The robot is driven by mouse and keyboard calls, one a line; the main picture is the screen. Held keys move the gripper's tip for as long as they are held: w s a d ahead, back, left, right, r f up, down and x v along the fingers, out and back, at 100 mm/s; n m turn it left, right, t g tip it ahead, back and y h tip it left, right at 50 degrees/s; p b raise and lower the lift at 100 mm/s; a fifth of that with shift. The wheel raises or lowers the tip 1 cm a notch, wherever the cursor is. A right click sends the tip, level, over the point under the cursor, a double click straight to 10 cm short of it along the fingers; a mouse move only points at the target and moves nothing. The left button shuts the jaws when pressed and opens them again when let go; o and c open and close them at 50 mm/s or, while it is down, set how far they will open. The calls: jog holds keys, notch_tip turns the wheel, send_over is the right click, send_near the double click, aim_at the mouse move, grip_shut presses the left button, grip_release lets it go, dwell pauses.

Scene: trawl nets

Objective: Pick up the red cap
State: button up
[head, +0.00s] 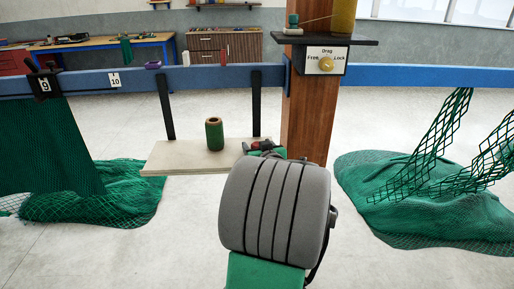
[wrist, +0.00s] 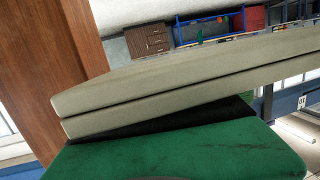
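A small dark red thing (head: 262,144) shows at the right end of the pale low shelf (head: 190,160), just above my arm. It is partly hidden, and I cannot tell for sure that it is the red cap. Bits of green beside it may belong to my arm. My grey and green arm reaches up to this spot and hides its own end in the head view. The wrist view has pale slabs and a worn green surface close up. No red cap shows there, and the fingers cannot be made out.
A green spool (head: 214,134) stands upright on the low shelf, left of the red thing. A wooden post (head: 308,110) rises behind my arm, with a drag dial sign (head: 326,61). A blue rail (head: 215,78) crosses above. Green nets (head: 430,205) lie on both sides.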

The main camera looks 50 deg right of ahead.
grip_shut()
dwell(0.5)
